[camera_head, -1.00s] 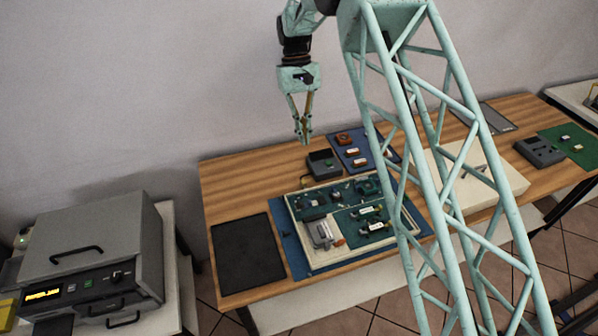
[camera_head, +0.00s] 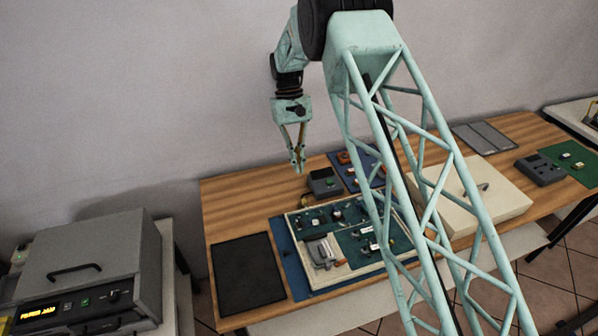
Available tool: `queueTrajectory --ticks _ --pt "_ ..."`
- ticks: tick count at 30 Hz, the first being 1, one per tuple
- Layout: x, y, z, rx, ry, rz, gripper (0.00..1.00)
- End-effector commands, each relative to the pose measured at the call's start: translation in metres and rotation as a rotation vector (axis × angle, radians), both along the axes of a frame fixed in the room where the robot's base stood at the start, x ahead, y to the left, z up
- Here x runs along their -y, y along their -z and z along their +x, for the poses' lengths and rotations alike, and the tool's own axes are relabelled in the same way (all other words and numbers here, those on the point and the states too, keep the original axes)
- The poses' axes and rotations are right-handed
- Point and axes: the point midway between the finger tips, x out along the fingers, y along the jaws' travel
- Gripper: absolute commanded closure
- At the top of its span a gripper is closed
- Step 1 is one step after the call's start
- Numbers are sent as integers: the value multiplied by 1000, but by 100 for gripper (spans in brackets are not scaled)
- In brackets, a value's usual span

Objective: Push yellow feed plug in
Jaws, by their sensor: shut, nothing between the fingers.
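My gripper (camera_head: 298,168) hangs pointing down with its fingers shut and empty. A tan or yellowish cable-like piece (camera_head: 306,201) lies beside that box, below the fingertips. It is too small to tell whether it is the yellow feed plug. A framed tray (camera_head: 318,286) holds a green board (camera_head: 352,240) with several small parts. My arm hides the tray's right side.
A black mat (camera_head: 246,275) lies left of the tray. A blue mat with small parts (camera_head: 347,162) lies behind it. A cream box (camera_head: 505,190) stands to the right. A grey oven-like unit (camera_head: 90,260) stands at the left. My lattice arm crosses above the bench.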

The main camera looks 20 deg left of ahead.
Motion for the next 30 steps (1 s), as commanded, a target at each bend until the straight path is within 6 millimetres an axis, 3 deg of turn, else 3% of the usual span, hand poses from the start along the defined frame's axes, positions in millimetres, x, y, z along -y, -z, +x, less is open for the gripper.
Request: queueTrajectory --ticks 21,30 --pt "18 73 -24 -1 0 -1 100" --pt "21 86 -28 0 0 0 100"
